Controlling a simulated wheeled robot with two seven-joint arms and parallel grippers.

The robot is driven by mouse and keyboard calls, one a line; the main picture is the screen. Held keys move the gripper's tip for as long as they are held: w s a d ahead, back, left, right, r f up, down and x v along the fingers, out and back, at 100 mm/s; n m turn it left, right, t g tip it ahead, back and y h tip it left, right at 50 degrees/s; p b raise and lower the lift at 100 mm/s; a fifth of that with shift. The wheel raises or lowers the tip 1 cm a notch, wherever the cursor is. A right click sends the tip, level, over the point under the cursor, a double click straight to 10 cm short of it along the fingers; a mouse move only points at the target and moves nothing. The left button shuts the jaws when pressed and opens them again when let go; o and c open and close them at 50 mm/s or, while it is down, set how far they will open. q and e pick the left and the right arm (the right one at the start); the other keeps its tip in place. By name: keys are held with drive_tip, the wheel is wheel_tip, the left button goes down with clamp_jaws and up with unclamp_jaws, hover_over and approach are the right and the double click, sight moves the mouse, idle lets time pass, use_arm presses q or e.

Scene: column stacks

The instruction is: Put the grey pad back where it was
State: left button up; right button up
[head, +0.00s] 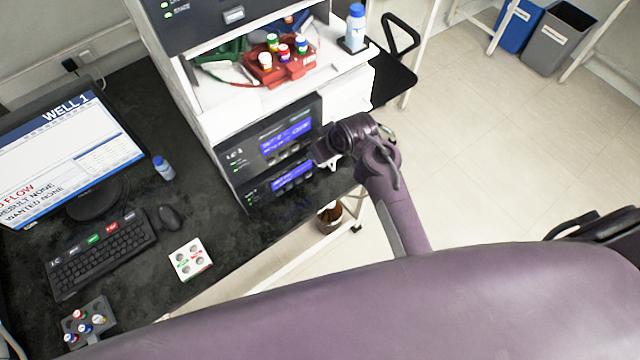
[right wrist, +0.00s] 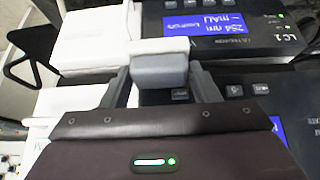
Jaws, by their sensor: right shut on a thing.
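My right gripper (right wrist: 160,75) is shut on a light grey block (right wrist: 160,62) with a paler top, in front of the instrument stack in the right wrist view. The block sits between both fingers. I cannot tell whether it is loose or joined to the stack, nor surely that it is the grey pad. In the head view the right gripper (head: 328,150) is beside the stack's lower display modules (head: 270,143), and the block cannot be made out. No other grey pad stands out. My left gripper is not in view.
A red tray (head: 262,75) with capped vials and a blue-capped bottle (head: 355,32) are on the stack's upper shelf. A monitor (head: 70,150), keyboard (head: 100,255), white well holder (head: 190,261), blue-capped bottle (head: 163,168) and grey vial rack (head: 98,308) are on the dark bench.

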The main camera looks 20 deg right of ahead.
wheel_tip(320, 180, down, 15)
drive_tip(key=b, duration=0.5)
drive_tip(key=shift+s, duration=0.1)
wheel_tip(320, 180, down, 5)
drive_tip(key=b, duration=0.5)
drive_tip(key=shift+b, duration=0.35)
drive_tip(key=shift+r, duration=0.15)
drive_tip(key=o, duration=1)
